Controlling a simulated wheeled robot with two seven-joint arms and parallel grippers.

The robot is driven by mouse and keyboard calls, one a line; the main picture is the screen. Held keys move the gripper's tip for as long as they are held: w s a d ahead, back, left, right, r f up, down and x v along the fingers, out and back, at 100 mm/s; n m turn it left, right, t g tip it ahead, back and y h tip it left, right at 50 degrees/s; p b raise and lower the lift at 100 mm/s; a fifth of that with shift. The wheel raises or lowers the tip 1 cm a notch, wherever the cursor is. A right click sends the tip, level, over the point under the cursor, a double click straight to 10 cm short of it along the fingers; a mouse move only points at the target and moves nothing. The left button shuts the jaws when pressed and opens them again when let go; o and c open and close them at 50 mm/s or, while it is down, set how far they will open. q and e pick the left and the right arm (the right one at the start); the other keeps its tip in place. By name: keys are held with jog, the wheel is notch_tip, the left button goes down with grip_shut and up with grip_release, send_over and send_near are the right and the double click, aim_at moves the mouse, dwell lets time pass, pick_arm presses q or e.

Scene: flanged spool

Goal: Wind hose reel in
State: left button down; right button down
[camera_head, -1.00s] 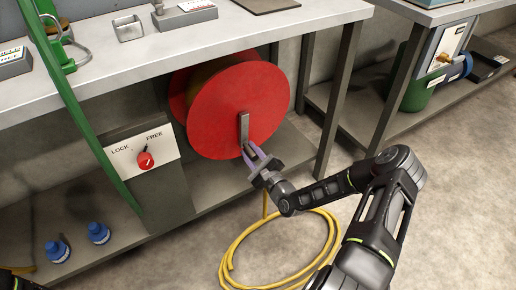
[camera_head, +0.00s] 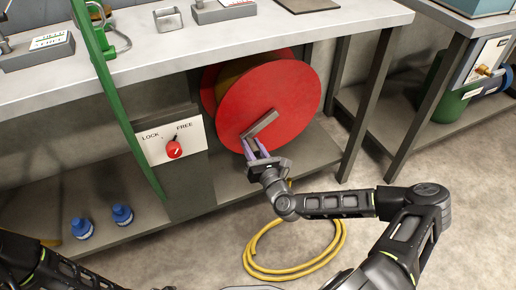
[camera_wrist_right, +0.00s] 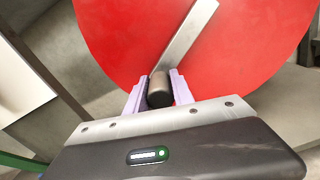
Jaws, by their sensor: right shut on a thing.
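The hose reel (camera_head: 284,98) is a red flanged spool under the bench. A grey crank arm (camera_head: 262,124) lies across its face, tilted, with its knob end at the lower left. My right gripper (camera_head: 256,150) is shut on the dark crank knob (camera_wrist_right: 160,88), which sits between its two purple fingers in the wrist view. The yellow hose (camera_head: 292,270) lies in loops on the floor below. A LOCK/FREE panel (camera_head: 157,141) with a red knob (camera_head: 174,149) is left of the reel; the red knob's pointer looks turned toward FREE. My left arm shows at the lower left, but its gripper is out of view.
The bench top (camera_head: 140,65) overhangs the reel, and a bench leg (camera_head: 368,105) stands to its right. A green upright bar (camera_head: 118,95) crosses in front at left. Blue bottles (camera_head: 122,215) stand on the lower shelf. The floor at right is clear.

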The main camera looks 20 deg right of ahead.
jog(key=r+m, duration=0.1)
jog(key=a+r+m, duration=0.1)
jog(key=shift+a+r+m, duration=0.1)
jog(key=shift+r+m, duration=0.2)
jog(key=shift+m, duration=0.1)
jog(key=shift+a+r+m+p, duration=0.15)
jog(key=shift+r+m+p, duration=0.1)
jog(key=shift+r+m, duration=0.6)
jog(key=shift+a+r+m+p, duration=0.1)
jog(key=shift+r+m+p, duration=0.15)
jog(key=shift+r+m, duration=0.6)
jog(key=c, duration=1.1)
grip_release()
jog(key=s+p, duration=0.1)
jog(key=s, duration=0.6)
jog(key=shift+s+a, duration=0.1)
jog(key=shift+s, duration=0.3)
